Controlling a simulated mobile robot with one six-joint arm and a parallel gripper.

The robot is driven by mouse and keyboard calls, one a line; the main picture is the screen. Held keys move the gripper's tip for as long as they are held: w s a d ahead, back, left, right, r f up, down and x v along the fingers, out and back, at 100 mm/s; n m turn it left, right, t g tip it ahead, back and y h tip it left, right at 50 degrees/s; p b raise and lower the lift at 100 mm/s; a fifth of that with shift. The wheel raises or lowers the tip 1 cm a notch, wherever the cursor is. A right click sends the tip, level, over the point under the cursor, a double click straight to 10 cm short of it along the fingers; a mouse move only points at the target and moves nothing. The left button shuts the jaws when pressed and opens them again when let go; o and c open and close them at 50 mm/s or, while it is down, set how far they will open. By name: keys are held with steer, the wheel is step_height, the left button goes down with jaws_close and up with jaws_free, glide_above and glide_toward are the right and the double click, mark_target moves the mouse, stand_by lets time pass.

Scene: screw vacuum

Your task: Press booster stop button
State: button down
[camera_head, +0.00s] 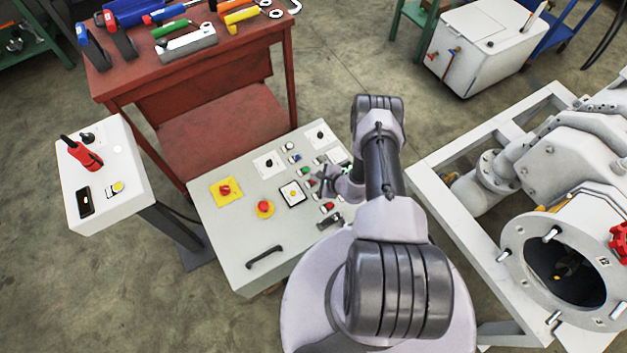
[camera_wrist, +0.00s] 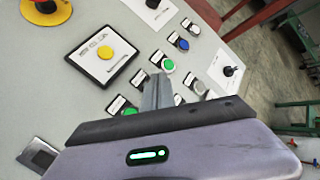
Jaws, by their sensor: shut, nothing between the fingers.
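I cannot tell which is the booster stop button. One red button (camera_head: 328,207) lies just below my gripper (camera_head: 326,183) in the head view. In the wrist view my gripper (camera_wrist: 157,92) is shut and empty, its fingertips close over the button rows. A green button (camera_wrist: 168,65) is right beside the tips. Contact cannot be told.
A yellow button (camera_wrist: 104,52) on a white plate and a red emergency knob (camera_head: 264,208) sit left of the rows. A black handle (camera_head: 264,257) rises from the panel. A red tool bench (camera_head: 230,125) stands behind; a white pump frame (camera_head: 450,215) is at right.

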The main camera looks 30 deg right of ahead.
steer(key=shift+f+b, duration=0.45)
steer(key=shift+f+b, duration=0.4)
stand_by(0.6)
steer(key=shift+r+p, duration=0.65)
steer(key=shift+r, duration=0.2)
steer(key=shift+r, duration=0.1)
step_height(320, 180, up, 5)
steer(key=p, duration=0.4)
stand_by(0.4)
